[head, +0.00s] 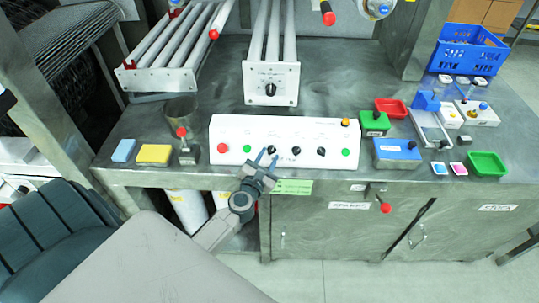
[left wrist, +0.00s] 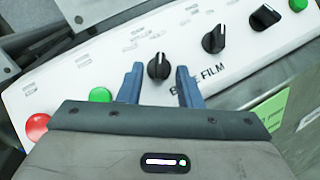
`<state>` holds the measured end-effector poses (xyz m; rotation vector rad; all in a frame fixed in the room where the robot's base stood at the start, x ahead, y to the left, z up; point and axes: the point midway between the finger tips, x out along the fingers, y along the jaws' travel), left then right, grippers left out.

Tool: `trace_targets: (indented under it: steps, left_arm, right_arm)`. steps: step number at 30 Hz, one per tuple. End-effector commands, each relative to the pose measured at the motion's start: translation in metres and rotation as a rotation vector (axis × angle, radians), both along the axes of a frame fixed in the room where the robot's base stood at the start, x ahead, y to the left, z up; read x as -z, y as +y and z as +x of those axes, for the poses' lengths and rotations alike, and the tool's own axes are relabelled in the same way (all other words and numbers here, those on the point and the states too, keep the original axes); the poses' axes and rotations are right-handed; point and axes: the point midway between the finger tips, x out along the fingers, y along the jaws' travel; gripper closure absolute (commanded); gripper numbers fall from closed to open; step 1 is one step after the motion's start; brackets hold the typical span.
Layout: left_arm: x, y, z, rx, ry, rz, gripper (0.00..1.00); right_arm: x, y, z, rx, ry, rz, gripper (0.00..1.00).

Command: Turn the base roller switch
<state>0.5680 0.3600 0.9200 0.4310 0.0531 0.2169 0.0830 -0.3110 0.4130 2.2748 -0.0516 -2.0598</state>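The white control panel (head: 285,140) stands along the front of the metal table. It carries a row of black rotary switches between coloured buttons. My left gripper (head: 267,155) is at the leftmost black switch (head: 271,149). In the left wrist view this switch (left wrist: 158,66) sits between the tips of my open gripper (left wrist: 158,72), with a gap on both sides. A label reading partly "FILM" is below it, its first word partly hidden by a finger. The middle switch (left wrist: 214,40) and right switch (left wrist: 264,17) are to the right. My right gripper is not in view.
A red button (left wrist: 37,127) and a green button (left wrist: 100,95) lie left of the leftmost switch. Behind the panel is a roller unit with a knob (head: 270,89). A metal cup (head: 181,110) stands left of it; coloured trays and a blue basket (head: 467,52) are at right.

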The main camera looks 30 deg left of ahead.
Motion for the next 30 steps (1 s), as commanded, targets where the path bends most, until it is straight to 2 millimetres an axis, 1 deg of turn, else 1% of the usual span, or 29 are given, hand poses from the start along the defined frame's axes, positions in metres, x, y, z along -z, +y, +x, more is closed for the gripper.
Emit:
trace_targets:
  steps: [1, 6, 12, 15, 18, 30]
  left_arm:
    - [0.002, -0.002, -0.011, 0.0, 0.002, -0.001, 0.68]
    - [0.004, -0.01, -0.045, 0.001, 0.004, 0.0, 0.68]
    - [0.003, -0.017, -0.076, 0.0, 0.003, 0.0, 0.68]
    - [0.002, -0.019, -0.084, -0.001, 0.002, 0.001, 0.68]
    - [0.001, -0.019, -0.088, -0.001, 0.002, 0.002, 0.68]
    - [0.0, -0.02, -0.088, 0.0, 0.001, 0.001, 0.68]
  right_arm:
    - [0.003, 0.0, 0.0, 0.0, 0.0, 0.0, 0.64]
    - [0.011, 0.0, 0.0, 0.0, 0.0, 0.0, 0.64]
    - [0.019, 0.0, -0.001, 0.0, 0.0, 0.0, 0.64]
    - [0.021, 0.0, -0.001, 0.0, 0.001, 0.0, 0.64]
    - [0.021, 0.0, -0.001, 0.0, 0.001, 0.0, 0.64]
    - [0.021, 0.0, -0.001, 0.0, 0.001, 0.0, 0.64]
